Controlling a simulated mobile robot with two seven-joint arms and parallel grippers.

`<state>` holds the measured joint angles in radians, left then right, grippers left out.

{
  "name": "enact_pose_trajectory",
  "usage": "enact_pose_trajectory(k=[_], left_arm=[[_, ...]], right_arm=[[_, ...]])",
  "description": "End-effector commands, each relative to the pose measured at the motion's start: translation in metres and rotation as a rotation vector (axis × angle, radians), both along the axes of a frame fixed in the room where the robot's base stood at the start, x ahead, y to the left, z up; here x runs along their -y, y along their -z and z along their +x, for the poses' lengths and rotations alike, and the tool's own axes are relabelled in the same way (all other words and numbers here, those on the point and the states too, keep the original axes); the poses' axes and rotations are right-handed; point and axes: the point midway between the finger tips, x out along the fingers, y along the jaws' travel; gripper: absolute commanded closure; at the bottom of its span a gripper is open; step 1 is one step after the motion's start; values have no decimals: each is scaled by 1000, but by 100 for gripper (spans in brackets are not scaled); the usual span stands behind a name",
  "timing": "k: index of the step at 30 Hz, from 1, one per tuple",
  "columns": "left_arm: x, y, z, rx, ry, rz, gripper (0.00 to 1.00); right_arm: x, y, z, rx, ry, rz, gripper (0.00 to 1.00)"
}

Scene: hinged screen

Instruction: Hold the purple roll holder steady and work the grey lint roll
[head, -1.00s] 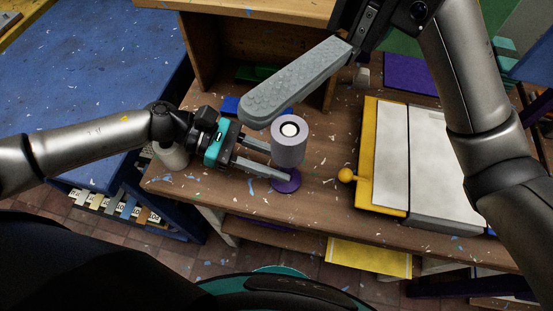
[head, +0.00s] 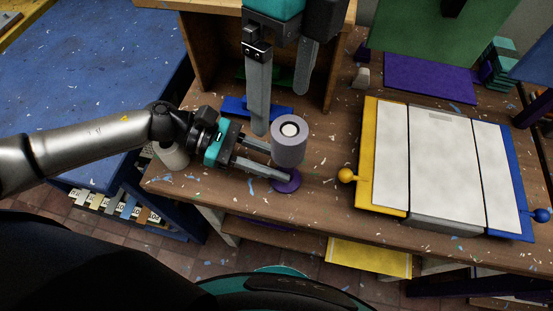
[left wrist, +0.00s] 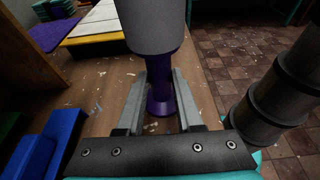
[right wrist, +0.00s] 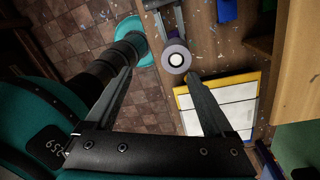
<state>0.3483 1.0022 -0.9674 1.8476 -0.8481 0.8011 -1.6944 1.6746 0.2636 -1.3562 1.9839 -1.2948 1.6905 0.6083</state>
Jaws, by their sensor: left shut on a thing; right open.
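The grey lint roll (head: 288,150) stands upright on the purple roll holder (head: 287,184), whose round foot rests on the wooden table. In the left wrist view the roll (left wrist: 152,25) sits above the narrow purple stem (left wrist: 160,90). My left gripper (head: 279,163) comes in from the left, below the roll, and is shut on the stem of the holder. My right gripper (head: 281,111) is open and empty, pointing down behind and above the roll. In the right wrist view the roll (right wrist: 175,55) shows beyond the fingertips, toward the right finger.
A hinged screen (head: 433,160) with white panels and yellow and blue edges lies to the right, its yellow knob (head: 345,175) nearest the holder. A blue block (head: 235,106) lies behind, by a wooden shelf. A purple mat (head: 430,78) lies at the back right.

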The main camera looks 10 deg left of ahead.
Motion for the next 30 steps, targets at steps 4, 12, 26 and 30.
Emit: enact_pose_trajectory(k=[4,12,26,30], left_arm=[[-2,7,-2,-6,0,13,100],[-2,6,-2,-6,1,13,100],[-2,6,-2,-6,0,13,100],[-2,6,-2,-6,0,13,100]], right_arm=[[6,0,14,81,7,-40,12],[8,19,17,96,9,-50,12],[8,79,17,93,9,-46,12],[8,87,17,94,9,-47,12]])
